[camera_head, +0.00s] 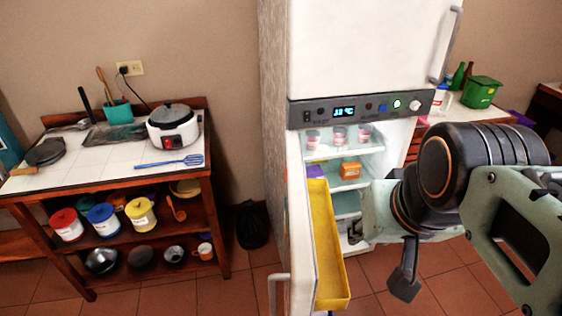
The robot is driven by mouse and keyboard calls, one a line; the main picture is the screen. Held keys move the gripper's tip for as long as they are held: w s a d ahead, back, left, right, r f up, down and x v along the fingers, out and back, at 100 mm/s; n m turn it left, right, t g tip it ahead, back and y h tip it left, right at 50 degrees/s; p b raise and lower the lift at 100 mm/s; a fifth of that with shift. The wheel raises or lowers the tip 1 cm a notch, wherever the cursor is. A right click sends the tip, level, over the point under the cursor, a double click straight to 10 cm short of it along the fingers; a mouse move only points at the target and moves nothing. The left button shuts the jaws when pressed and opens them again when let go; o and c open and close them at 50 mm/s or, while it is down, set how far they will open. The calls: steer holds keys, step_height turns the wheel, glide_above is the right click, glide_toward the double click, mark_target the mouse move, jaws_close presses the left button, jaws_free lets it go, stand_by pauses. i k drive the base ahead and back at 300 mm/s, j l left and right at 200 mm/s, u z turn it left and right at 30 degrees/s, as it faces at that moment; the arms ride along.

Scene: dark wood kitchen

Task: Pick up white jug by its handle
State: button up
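I cannot clearly make out a white jug with a handle. A small whitish container with some blue (440,98) stands on the right counter, partly hidden by the fridge; whether it is the jug I cannot tell. My arm fills the right side and reaches in front of the open fridge. A dark finger of my gripper (404,280) points down below the wrist, right of the yellow door shelf. The rest of the gripper is mostly hidden by my arm, so its opening does not show. My arm also hides part of the fridge inside.
The fridge door (301,205) stands open with a yellow shelf (329,255). Pink-and-white cups (339,136) and an orange box (350,170) are inside. A wooden table (75,174) with a rice cooker (173,130) stands left. Floor between them is mostly clear, except a black bag (251,226).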

mark_target(440, 94)
steer(key=j, duration=0.65)
steer(key=j+z, duration=0.5)
steer(key=j, duration=0.35)
steer(key=k+l, duration=0.1)
steer(key=l, duration=0.2)
steer(key=k+l, duration=0.15)
steer(key=l, duration=0.15)
steer(key=k+l, duration=0.1)
steer(key=l, duration=0.25)
steer(key=k+l, duration=0.15)
steer(key=l, duration=0.15)
steer(key=i+l, duration=0.1)
steer(key=l, duration=0.65)
steer(key=i+l, duration=0.2)
steer(key=l, duration=0.15)
steer(key=i+l, duration=0.25)
steer(key=l, duration=0.15)
steer(key=i+l, duration=0.1)
steer(key=i, duration=0.7)
